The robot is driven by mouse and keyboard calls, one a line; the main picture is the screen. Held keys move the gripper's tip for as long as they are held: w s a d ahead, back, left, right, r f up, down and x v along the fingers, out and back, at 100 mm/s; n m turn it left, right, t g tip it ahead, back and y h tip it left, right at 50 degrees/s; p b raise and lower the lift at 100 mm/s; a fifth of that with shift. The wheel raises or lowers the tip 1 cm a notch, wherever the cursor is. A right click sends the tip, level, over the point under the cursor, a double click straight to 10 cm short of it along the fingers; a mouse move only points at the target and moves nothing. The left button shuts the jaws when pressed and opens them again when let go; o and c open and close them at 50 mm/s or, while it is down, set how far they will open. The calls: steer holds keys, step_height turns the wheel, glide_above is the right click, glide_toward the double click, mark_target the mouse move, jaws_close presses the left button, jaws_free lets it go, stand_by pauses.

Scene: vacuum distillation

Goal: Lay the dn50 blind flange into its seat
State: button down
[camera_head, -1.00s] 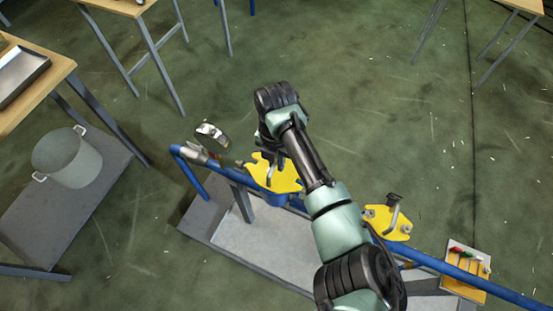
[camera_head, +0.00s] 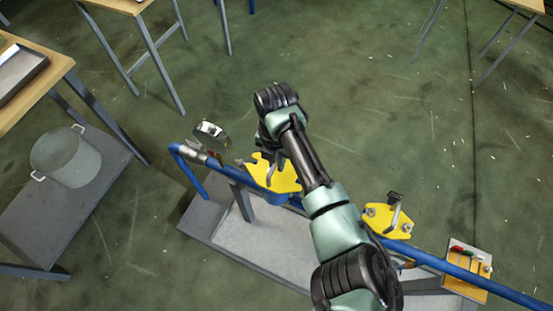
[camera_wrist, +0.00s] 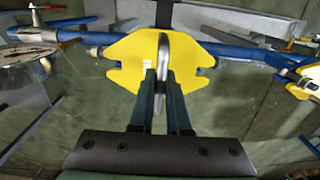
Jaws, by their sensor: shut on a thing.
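My gripper (camera_wrist: 163,72) is shut on a thin upright disc (camera_wrist: 164,48), seen edge-on between the fingertips in the wrist view; it appears to be the dn50 blind flange. Behind it is a notched yellow plate (camera_wrist: 125,62) on the blue pipe. I cannot tell whether the disc touches the plate. The flange's seat cannot be clearly made out.
A round metal fitting (camera_head: 210,133) stands at the pipe's left end. A second yellow plate (camera_head: 388,221) with a dark handle sits right on the blue pipe (camera_head: 510,294). A small tool board (camera_head: 464,278) is further right. A grey pot (camera_head: 67,158) stands on a shelf left.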

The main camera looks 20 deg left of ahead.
steer(key=shift+f, duration=0.15)
steer(key=c, duration=0.9)
jaws_free()
steer(key=shift+o, duration=0.5)
steer(key=shift+s+f, duration=0.1)
steer(key=shift+f, duration=0.1)
step_height(320, 180, up, 13)
steer(key=shift+r, duration=0.15)
steer(key=shift+a, duration=0.1)
